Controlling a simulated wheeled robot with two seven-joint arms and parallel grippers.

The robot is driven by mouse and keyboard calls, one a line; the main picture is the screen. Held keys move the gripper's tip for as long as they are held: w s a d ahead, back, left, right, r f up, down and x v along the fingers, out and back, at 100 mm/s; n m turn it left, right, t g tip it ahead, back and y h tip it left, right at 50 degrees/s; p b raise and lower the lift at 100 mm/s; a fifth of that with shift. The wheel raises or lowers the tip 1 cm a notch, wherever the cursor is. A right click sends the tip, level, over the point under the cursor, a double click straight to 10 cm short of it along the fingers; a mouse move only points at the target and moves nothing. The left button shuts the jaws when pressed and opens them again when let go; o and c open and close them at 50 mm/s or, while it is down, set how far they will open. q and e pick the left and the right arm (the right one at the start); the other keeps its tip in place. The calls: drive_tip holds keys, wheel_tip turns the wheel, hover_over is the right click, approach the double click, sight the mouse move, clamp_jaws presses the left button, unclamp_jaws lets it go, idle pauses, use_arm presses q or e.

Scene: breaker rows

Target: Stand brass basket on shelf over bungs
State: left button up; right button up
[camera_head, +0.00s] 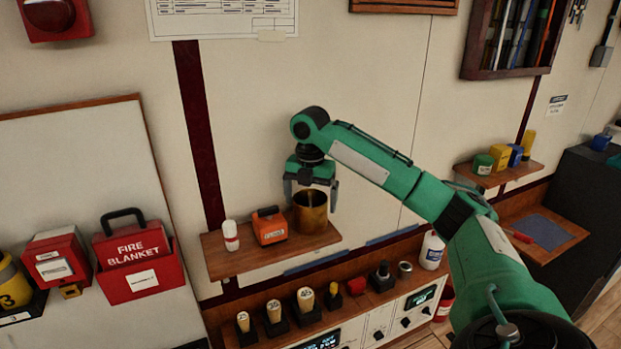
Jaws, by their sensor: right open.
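A brass basket (311,212), a plain cylinder, stands upright at the right end of a wooden wall shelf (232,262). Below this shelf, several pale-topped bungs (273,312) stand in dark holders on a lower ledge. My right gripper (311,202) points down over the basket, with one finger on each side of it. The fingers are open, and a gap shows between them and the basket wall. My left gripper is not in the picture.
A white bottle (230,235) and an orange box (270,226) stand left of the basket on the same shelf. A red fire blanket case (137,260) hangs further left. A second shelf (505,175) with small containers is at the right.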

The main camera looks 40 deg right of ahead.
sight(310, 201)
wheel_tip(310, 201, up, 7)
drive_tip(key=shift+f, duration=0.15)
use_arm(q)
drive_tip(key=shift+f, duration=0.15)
use_arm(e)
drive_tip(key=shift+r, duration=1.35)
